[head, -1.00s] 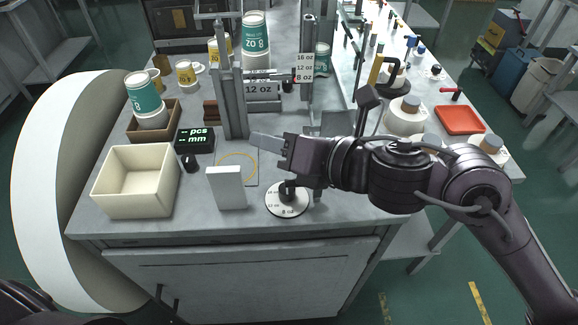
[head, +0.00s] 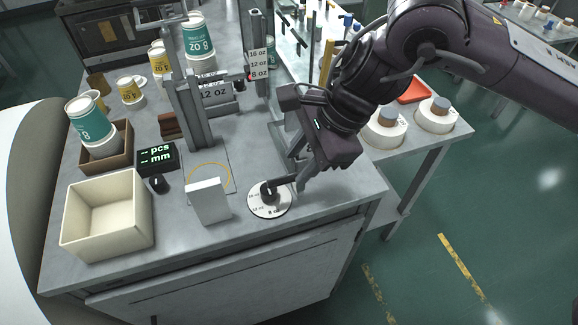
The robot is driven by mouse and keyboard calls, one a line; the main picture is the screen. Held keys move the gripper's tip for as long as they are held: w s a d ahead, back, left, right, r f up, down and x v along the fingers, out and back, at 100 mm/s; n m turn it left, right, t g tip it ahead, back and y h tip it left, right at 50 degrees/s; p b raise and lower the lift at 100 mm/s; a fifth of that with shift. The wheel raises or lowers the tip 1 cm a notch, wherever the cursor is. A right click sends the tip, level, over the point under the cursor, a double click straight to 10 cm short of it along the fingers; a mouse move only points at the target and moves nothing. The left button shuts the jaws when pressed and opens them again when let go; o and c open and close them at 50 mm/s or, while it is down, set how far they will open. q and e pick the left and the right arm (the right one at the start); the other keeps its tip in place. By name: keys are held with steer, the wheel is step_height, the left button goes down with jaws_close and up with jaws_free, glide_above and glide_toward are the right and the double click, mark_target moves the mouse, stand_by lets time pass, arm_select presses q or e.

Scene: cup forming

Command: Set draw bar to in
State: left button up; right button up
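The cup former stands at the back middle, with grey uprights (head: 192,115) and a 12 oz plate (head: 215,92) between them. A size tag (head: 259,62) reads 16, 12 and 8 oz, with a small red pointer beside it. No part is clearly marked as the draw bar, and my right arm hides part of the former's right side. A round white size dial (head: 258,208) with a dark knob (head: 268,190) lies at the front. My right gripper (head: 302,176) points down just right of the knob; contact and finger gap are unclear. My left gripper is out of view.
A cream bin (head: 105,220), a white upright block (head: 208,203) and a pcs/mm display (head: 156,158) stand on the left. Cups sit in a brown tray (head: 118,155). White round containers (head: 434,117) and a red tray (head: 413,92) are at right.

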mark_target(285, 177)
steer(key=shift+p+x, duration=0.3)
steer(key=shift+x, duration=1.75)
steer(key=shift+a, duration=0.1)
jaws_close()
